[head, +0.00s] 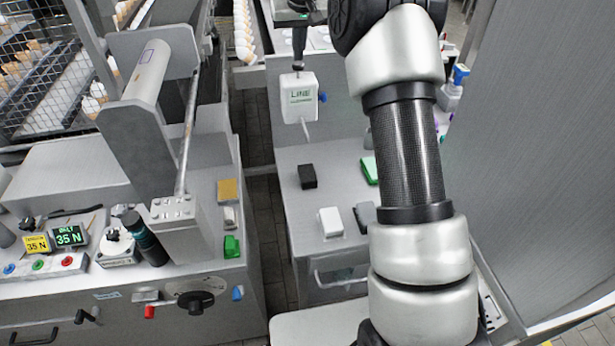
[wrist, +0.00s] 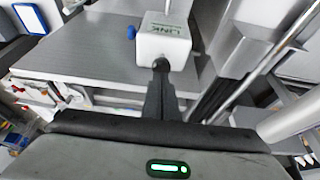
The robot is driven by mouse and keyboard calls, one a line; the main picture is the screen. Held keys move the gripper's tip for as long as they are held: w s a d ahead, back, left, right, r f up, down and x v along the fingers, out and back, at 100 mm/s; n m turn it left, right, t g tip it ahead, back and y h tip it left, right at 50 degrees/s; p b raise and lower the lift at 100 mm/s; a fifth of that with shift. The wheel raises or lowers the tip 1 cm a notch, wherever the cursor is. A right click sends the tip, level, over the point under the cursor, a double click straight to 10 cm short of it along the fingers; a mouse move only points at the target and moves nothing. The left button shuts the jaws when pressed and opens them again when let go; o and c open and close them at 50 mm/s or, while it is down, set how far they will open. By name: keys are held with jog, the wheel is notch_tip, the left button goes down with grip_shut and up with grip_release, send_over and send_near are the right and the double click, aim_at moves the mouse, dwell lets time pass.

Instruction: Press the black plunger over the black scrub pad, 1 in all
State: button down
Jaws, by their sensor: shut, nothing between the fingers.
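My gripper (head: 299,58) is shut and points down at the top of a white box (head: 299,97) with green lettering, at the back of the right-hand bench. In the wrist view, my closed dark fingers (wrist: 161,82) end at the same white box (wrist: 165,42). A small black rounded piece shows where they meet it; I cannot tell whether it is the plunger or my fingertips, or whether they touch. A thin pale spout hangs below the box. A black block (head: 307,176), which looks like the black scrub pad, lies on the bench in front of it.
White (head: 330,222), grey (head: 365,217) and green (head: 370,171) blocks lie near the black one. A blue knob (head: 323,97) sticks out of the box's right side. A left-hand machine (head: 60,165) stands across a floor gap. My arm hides the bench's right part.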

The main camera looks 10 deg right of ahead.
jog(key=shift+f+b, duration=0.45)
jog(key=shift+f, duration=0.6)
jog(key=shift+r, duration=0.1)
jog(key=shift+r+p, duration=1.05)
jog(key=shift+p, duration=0.05)
jog(key=shift+r, duration=0.1)
notch_tip(320, 180, up, 6)
jog(key=p, duration=0.6)
